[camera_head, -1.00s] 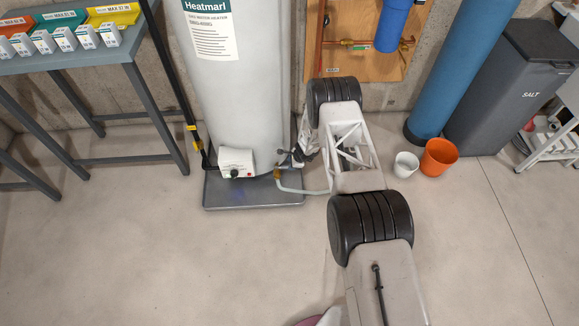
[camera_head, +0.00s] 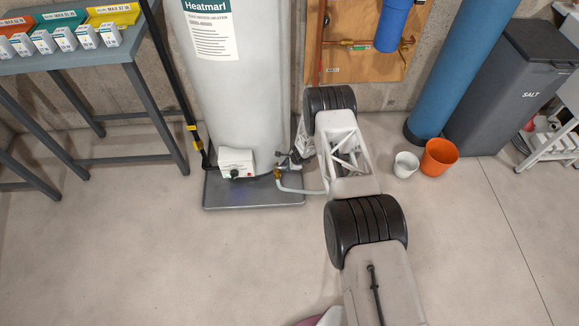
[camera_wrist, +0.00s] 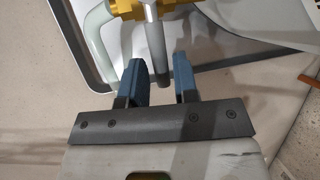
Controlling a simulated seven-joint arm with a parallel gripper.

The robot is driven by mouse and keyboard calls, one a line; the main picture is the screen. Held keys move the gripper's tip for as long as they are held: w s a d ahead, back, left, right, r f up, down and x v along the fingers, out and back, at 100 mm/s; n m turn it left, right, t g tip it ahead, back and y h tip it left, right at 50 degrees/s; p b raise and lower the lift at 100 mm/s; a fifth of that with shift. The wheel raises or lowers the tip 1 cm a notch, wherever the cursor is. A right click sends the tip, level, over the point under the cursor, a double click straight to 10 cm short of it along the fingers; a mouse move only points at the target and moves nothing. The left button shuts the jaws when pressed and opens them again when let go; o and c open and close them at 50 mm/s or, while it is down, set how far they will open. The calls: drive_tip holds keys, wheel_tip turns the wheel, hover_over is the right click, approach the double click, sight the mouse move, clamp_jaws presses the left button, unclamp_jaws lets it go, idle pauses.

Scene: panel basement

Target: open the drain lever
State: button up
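The drain valve (camera_head: 277,174) is a small brass-yellow fitting low on the right side of the white water heater (camera_head: 222,90). In the wrist view the valve body (camera_wrist: 128,7) is at the top, and its grey drain lever (camera_wrist: 156,45) points down from it. My gripper (camera_wrist: 158,64) is open, with its two blue-grey fingers on either side of the lever's lower end in the picture. Gaps show on both sides; I cannot tell the depth between lever and fingers. In the head view my arm partly hides my gripper (camera_head: 294,158) beside the valve.
A pale hose (camera_head: 302,191) runs from the valve over the grey drip pan (camera_head: 250,199). A white control box (camera_head: 236,162) is left of the valve. White (camera_head: 405,165) and orange (camera_head: 438,157) buckets stand to the right.

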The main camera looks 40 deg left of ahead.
clamp_jaws()
drive_tip(key=shift+s+d+m, duration=0.15)
drive_tip(key=shift+m, duration=0.15)
drive_tip(key=shift+s+d+m+t+h, duration=0.1)
drive_tip(key=shift+s+m+t+h, duration=0.15)
drive_tip(key=shift+s+m+t, duration=1.4)
drive_tip(key=shift+s+d+m+t+h, duration=0.15)
drive_tip(key=shift+s+m, duration=0.75)
drive_tip(key=shift+m, duration=1.85)
drive_tip(key=shift+s+m+t+h, duration=0.3)
drive_tip(key=shift+s+m+t, duration=0.85)
drive_tip(key=shift+m, duration=1.05)
drive_tip(key=shift+s+a+m+t+h, duration=0.1)
drive_tip(key=shift+s+a+m+h, duration=0.2)
drive_tip(key=shift+m, duration=0.4)
drive_tip(key=shift+s+a+m+t+h, duration=0.1)
drive_tip(key=shift+s+a+m+h, duration=0.1)
drive_tip(key=shift+s+m, duration=0.35)
drive_tip(key=shift+s+a+m+t+h, duration=0.1)
drive_tip(key=shift+s+a+m+h, duration=0.15)
drive_tip(key=shift+m, duration=0.6)
